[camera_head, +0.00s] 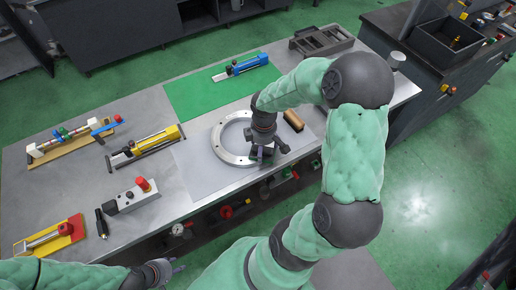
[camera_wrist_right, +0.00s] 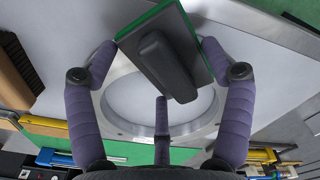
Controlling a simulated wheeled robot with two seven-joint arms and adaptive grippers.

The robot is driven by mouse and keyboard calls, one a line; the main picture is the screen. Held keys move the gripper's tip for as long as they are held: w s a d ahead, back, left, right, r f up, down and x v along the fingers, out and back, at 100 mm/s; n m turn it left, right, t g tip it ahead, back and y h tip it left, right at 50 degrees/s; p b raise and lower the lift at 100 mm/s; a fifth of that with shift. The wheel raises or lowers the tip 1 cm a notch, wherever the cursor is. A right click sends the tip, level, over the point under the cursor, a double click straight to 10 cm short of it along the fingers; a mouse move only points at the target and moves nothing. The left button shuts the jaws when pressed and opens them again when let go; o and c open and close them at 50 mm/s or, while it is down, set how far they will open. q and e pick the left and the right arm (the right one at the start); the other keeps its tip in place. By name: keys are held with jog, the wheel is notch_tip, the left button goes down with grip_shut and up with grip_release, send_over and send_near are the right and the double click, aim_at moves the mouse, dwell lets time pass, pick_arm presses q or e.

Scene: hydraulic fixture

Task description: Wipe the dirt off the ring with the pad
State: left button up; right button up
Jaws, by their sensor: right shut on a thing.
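The metal ring (camera_head: 217,146) lies flat on a pale grey mat on the bench. It also shows in the right wrist view (camera_wrist_right: 188,121). My right gripper (camera_head: 263,150) is over the ring's near right side. In the right wrist view its purple fingers are around the black handle of the pad (camera_wrist_right: 168,62), which has a green edge. The pad lies tilted in that view and covers part of the ring. Whether it touches the ring I cannot tell. I make out no dirt on the visible rim. My left gripper (camera_head: 172,269) is low in front of the bench, away from the ring.
A wooden block or brush (camera_head: 293,121) lies right of the ring. A green mat (camera_head: 190,97) with a blue cylinder (camera_head: 247,64) is behind it. A yellow cylinder fixture (camera_head: 147,145) stands left. A dark tray (camera_head: 322,41) sits at the back right.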

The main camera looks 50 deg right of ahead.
jog(key=shift+s+d+f, duration=0.1)
jog(key=shift+s+d, duration=0.15)
jog(key=shift+d, duration=0.1)
jog(key=shift+r+p, duration=0.4)
jog(key=shift+p, duration=0.1)
jog(key=shift+r+p, duration=2.1)
jog(key=shift+r, duration=0.55)
jog(key=shift+w, duration=0.1)
notch_tip(320, 180, up, 3)
jog(key=shift+f+p, duration=0.1)
jog(key=shift+p, duration=1.1)
